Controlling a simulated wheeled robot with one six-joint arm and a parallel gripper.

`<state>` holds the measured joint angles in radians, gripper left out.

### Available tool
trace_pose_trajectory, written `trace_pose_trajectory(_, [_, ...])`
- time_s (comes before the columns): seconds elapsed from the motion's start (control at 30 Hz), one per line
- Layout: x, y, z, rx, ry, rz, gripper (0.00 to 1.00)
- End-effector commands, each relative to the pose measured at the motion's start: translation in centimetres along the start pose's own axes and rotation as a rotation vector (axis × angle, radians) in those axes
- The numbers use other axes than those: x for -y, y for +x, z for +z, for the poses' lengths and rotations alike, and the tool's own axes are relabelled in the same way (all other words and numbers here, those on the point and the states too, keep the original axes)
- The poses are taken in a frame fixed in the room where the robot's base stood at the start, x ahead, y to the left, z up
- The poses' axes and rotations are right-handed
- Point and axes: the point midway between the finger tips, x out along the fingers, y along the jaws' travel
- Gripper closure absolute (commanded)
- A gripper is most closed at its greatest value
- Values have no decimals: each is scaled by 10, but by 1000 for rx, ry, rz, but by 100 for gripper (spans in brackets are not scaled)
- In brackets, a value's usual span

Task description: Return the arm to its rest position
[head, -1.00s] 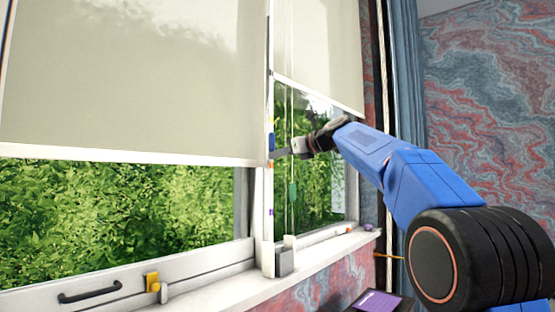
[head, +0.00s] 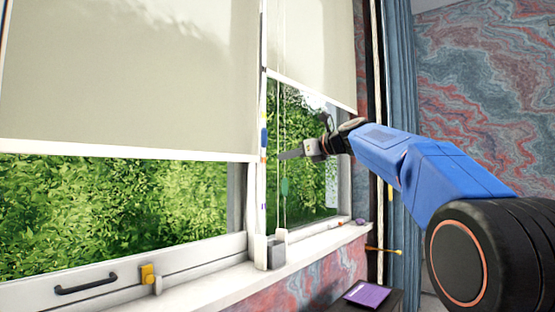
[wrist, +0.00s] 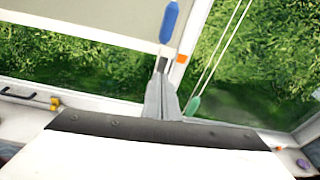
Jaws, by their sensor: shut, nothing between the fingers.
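My blue arm (head: 440,165) reaches from the lower right toward the window. My gripper (head: 282,155) is in front of the window post, with its thin fingers pointing left. It is shut and empty. In the wrist view my gripper (wrist: 162,68) shows its grey fingers close together, below a blue handle-like piece (wrist: 169,22). Whether the fingertips touch anything there cannot be told. The blue piece (head: 264,137) also shows on the post in the head view.
A green pull (head: 284,187) hangs on cords close to my gripper. A grey box (head: 276,254) stands on the sill (head: 215,288). Pale blinds (head: 130,75) cover the upper window. A purple item (head: 367,294) lies on a dark surface at the lower right. A blue curtain (head: 400,90) hangs behind my arm.

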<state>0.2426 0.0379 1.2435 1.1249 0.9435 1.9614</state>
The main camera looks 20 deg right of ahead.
Motion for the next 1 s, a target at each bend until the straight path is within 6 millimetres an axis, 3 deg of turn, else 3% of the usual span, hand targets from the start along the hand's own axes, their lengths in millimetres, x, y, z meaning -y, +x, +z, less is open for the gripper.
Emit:
trace_pose_trajectory(0.33, [-1, -16, 0, -1, -2, 0, 100])
trace_pose_trajectory(0.47, [-12, -20, -12, -31, -61, 3, 100])
trace_pose_trajectory(0.57, [-35, -28, -37, -92, -185, 12, 100])
trace_pose_trajectory(0.67, [-66, -41, -75, -179, -363, 37, 100])
trace_pose_trajectory(1.0, [-172, -110, -228, -449, -1022, 256, 100])
